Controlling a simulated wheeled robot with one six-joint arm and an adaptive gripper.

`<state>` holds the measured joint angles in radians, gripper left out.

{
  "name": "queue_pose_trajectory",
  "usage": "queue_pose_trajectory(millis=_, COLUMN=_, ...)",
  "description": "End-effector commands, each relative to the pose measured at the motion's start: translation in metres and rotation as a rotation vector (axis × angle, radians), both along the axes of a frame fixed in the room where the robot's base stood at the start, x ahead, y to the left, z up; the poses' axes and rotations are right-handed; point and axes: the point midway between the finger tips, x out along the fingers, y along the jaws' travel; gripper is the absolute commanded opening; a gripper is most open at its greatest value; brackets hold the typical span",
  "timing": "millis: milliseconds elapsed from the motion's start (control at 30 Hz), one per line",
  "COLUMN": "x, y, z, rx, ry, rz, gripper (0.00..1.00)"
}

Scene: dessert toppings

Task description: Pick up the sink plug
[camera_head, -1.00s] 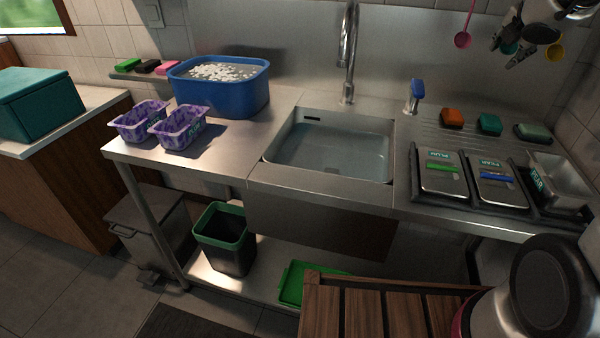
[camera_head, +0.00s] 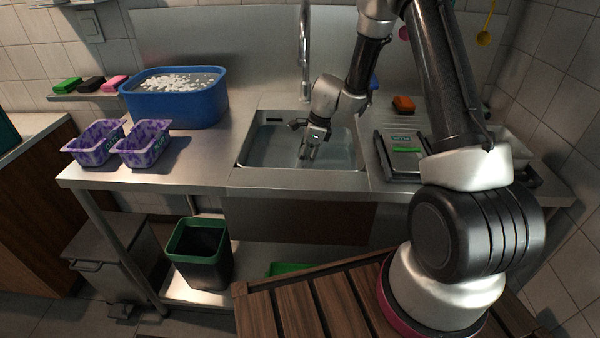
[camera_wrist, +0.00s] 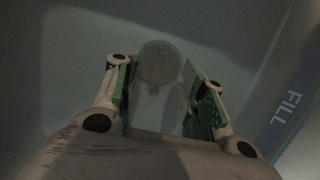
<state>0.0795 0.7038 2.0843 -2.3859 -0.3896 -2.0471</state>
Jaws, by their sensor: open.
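The sink plug (camera_wrist: 160,62) is a round, pale grey disc in the wrist view, at the bottom of the sink. My gripper (camera_wrist: 163,85) is open, with its green-padded fingers on either side of the view and the plug just beyond and between the fingertips. I cannot tell whether the fingers touch it. In the head view my gripper (camera_head: 308,153) points down into the sink (camera_head: 262,148), which looks filled with water. The plug is not visible in the head view.
A tall faucet (camera_head: 304,50) stands behind the sink. A blue tub (camera_head: 180,105) and two purple containers (camera_head: 143,144) are on the counter to the left. The wrist view shows a blue "FILL" marking (camera_wrist: 290,108).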

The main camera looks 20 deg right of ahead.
Motion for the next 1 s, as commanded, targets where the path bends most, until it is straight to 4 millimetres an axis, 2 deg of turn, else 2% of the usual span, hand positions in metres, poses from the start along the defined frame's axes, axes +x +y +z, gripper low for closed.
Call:
queue_pose_trajectory(millis=100, x=0.001, y=0.005, z=-0.019, rx=0.001, ry=0.002, rz=0.000, gripper=0.41)
queue_pose_trajectory(millis=200, x=0.002, y=0.007, z=-0.027, rx=0.000, ry=0.001, rz=-0.002, gripper=0.41)
queue_pose_trajectory(millis=433, x=0.003, y=0.007, z=-0.028, rx=0.000, ry=-0.001, rz=-0.001, gripper=0.41)
queue_pose_trajectory(millis=467, x=0.003, y=0.007, z=-0.028, rx=0.000, ry=-0.001, rz=-0.001, gripper=0.38)
queue_pose_trajectory(millis=667, x=0.003, y=0.007, z=-0.028, rx=0.000, ry=0.000, rz=-0.002, gripper=0.01)
queue_pose_trajectory(millis=1000, x=0.003, y=0.007, z=-0.027, rx=0.000, ry=-0.001, rz=-0.002, gripper=0.00)
